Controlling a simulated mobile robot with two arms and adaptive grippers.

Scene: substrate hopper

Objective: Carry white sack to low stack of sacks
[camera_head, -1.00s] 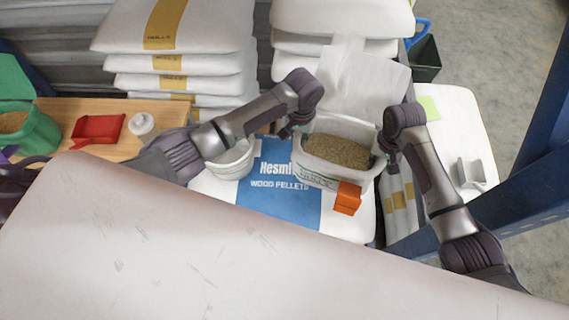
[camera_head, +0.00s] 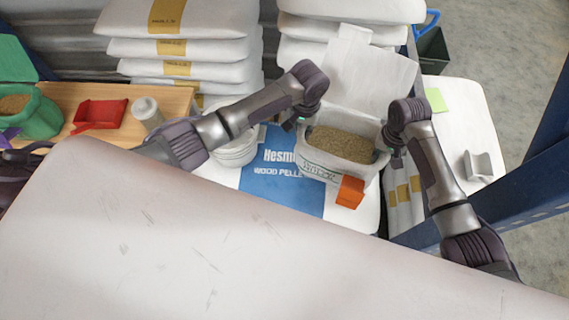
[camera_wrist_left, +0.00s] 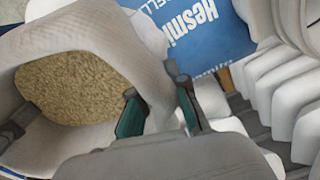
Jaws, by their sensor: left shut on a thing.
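The open-topped white sack (camera_head: 318,172) holds brown pellets and has an orange block on its front corner. It is over the low stack, whose top sack (camera_head: 270,190) carries a blue "Hesmi… Wood Pellets" label; I cannot tell whether they touch. My left gripper (camera_head: 299,124) is at the white sack's left rim. In the left wrist view my left gripper (camera_wrist_left: 159,108) is shut on the sack's edge (camera_wrist_left: 160,85), with the pellets (camera_wrist_left: 75,88) beside it. My right gripper (camera_head: 393,152) is at the right rim, its fingertips mostly hidden.
Taller stacks of white sacks (camera_head: 180,48) stand behind. A white bucket (camera_head: 236,152) is left of the held sack. A wooden bench (camera_head: 75,92) holds a red scoop (camera_head: 98,114) and a green pellet container (camera_head: 40,118). A blue beam (camera_head: 520,190) is at right.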

